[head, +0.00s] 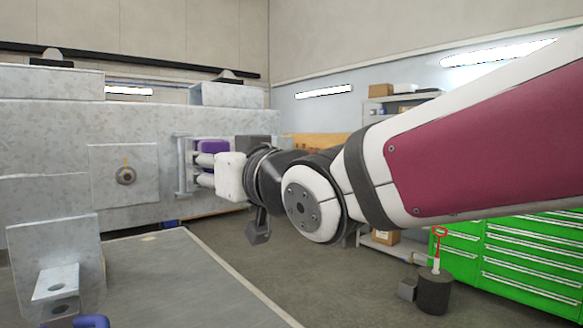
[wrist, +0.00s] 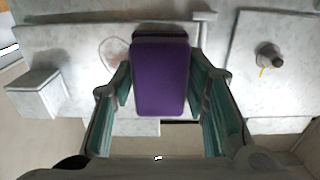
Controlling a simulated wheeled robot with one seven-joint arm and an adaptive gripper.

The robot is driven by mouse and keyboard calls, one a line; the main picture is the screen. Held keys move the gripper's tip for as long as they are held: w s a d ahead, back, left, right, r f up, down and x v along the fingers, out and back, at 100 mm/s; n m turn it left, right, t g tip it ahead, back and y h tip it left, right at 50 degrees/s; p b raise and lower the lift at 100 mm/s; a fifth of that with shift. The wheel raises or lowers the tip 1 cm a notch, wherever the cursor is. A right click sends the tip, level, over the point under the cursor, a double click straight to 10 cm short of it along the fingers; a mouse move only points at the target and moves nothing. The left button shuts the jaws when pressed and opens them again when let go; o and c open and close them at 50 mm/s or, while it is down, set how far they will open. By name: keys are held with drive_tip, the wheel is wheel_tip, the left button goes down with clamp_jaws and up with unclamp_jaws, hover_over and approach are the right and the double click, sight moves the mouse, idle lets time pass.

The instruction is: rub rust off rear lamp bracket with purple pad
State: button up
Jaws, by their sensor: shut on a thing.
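The purple pad (wrist: 160,76) is held between the two fingers of my gripper (wrist: 162,88) in the wrist view. It also shows in the head view (head: 214,146), at the tip of my gripper (head: 207,163). The pad faces a pale grey metal surface of the trailer frame. A faint reddish-edged patch (wrist: 114,52) lies on that surface beside the pad in the wrist view; my gripper hides this spot in the head view. I cannot tell for certain which part is the lamp bracket, or whether the pad touches the metal.
A square plate with a round fitting (head: 125,176) is on the frame left of my gripper. A grey-topped table (head: 190,270) with an angled metal bracket (head: 57,255) stands in the left foreground. Green drawers (head: 530,255) and a dark cylinder (head: 434,292) stand at right.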

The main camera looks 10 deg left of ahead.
drive_tip(key=shift+w+d+b, duration=1.2)
drive_tip(key=shift+w+b, duration=0.05)
drive_tip(key=shift+b, duration=1.3)
drive_tip(key=w+d+b, duration=0.2)
drive_tip(key=b, duration=0.3)
drive_tip(key=shift+w+b, duration=0.35)
drive_tip(key=shift+w, duration=0.05)
drive_tip(key=shift+d+b, duration=0.1)
drive_tip(key=shift+b, duration=0.2)
drive_tip(key=shift+s+a+p, duration=0.5)
drive_tip(key=shift+s+a, duration=0.6)
drive_tip(key=shift+s, duration=0.2)
drive_tip(key=shift+s+a+p, duration=0.5)
drive_tip(key=shift+s+a, duration=0.6)
drive_tip(key=shift+s, duration=0.15)
drive_tip(key=shift+s+a, duration=0.1)
drive_tip(key=shift+a, duration=0.1)
drive_tip(key=shift+b, duration=0.3)
drive_tip(key=w+d+b, duration=0.4)
drive_tip(key=w+b, duration=0.1)
drive_tip(key=shift+w+d+b, duration=0.2)
drive_tip(key=shift+d+b, duration=0.1)
